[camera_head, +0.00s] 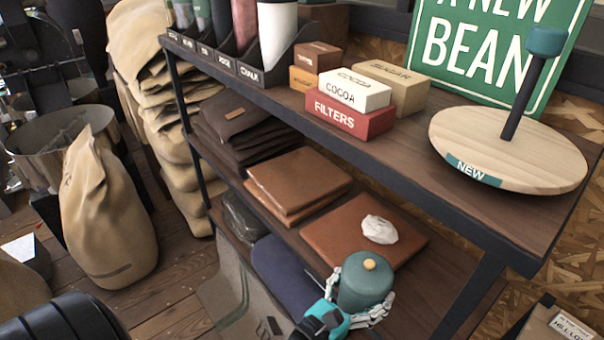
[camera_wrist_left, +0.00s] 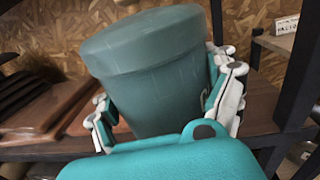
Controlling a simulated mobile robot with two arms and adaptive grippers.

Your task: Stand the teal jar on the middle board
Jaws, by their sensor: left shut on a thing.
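The teal jar (camera_head: 365,284) has a lid with a pale round knob and shows at the bottom of the head view. My left gripper (camera_head: 358,308) is shut around the jar's sides, and the jar also fills the middle of the left wrist view (camera_wrist_left: 150,75). The jar looks roughly upright in the head view, in front of the middle board (camera_head: 425,247) of the shelf. Whether its base touches anything is hidden. A brown leather sheet (camera_head: 340,238) with a crumpled white thing (camera_head: 379,229) lies on that board behind the jar. My right gripper is not seen.
The middle board also holds stacked brown leather pieces (camera_head: 298,180) and dark folded cloths (camera_head: 235,125). The top board (camera_head: 420,115) above carries boxes and a round wooden stand (camera_head: 560,165). A black shelf post (camera_head: 465,298) stands right of the jar.

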